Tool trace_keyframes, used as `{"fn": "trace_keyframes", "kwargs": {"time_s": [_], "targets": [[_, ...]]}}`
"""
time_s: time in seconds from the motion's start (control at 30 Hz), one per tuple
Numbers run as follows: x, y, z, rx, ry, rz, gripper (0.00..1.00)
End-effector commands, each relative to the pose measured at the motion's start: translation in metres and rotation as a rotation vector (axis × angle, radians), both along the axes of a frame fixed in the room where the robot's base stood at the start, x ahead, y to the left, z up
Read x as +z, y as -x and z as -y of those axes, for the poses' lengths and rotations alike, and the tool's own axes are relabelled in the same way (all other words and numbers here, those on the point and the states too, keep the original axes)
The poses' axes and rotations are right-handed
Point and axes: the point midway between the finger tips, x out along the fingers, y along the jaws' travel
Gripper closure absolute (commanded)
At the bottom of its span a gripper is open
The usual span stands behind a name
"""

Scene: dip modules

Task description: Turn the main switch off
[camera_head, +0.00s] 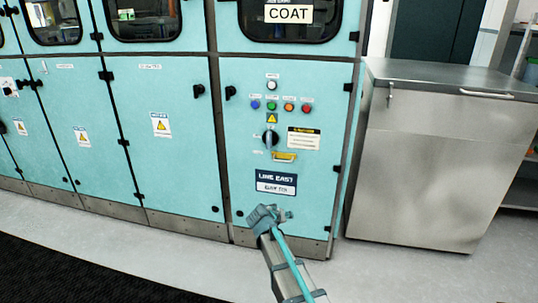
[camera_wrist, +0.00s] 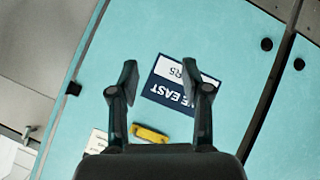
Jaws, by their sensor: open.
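The main switch (camera_head: 270,138) is a black rotary knob on the teal cabinet door (camera_head: 235,175), below a row of coloured buttons. Its exact angle is hard to tell at this size. My gripper (camera_wrist: 158,78) is open and empty in the wrist view, its two dark fingers spread in front of the door. The dark blue "LINE EAST" plate (camera_wrist: 178,85) shows behind and between them, turned nearly upside down. In the head view my arm's end (camera_head: 268,216) is low in front of the door, below the switch. The switch is not visible in the wrist view.
Blue, green, orange and red buttons (camera_head: 288,106) and a white one (camera_head: 272,86) sit above the switch. A yellow part (camera_head: 284,157) is just below it; it also shows in the wrist view (camera_wrist: 148,134). A steel cabinet (camera_head: 430,165) stands at right.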

Motion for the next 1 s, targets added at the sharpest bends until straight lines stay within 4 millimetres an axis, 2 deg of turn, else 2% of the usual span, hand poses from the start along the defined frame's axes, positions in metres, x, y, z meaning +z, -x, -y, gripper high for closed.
{"fn": "trace_keyframes", "kwargs": {"time_s": [0.03,0.1,0.27,0.3,0.33,0.4,0.6,0.83,1.0], "targets": [[0.02,-0.027,-0.011,0.002,0.0,0.092,0.52],[0.06,-0.052,-0.022,0.002,-0.003,0.214,0.52],[0.155,-0.096,-0.047,0.017,-0.033,0.487,0.52],[0.181,-0.106,-0.052,0.025,-0.045,0.557,0.52],[0.198,-0.112,-0.055,0.029,-0.057,0.601,0.52],[0.219,-0.122,-0.061,0.044,-0.082,0.679,0.52],[0.234,-0.128,-0.073,0.069,-0.185,0.791,0.52],[0.234,-0.135,-0.073,0.054,-0.25,0.813,0.52],[0.233,-0.153,-0.069,0.052,-0.249,0.812,0.52]]}}
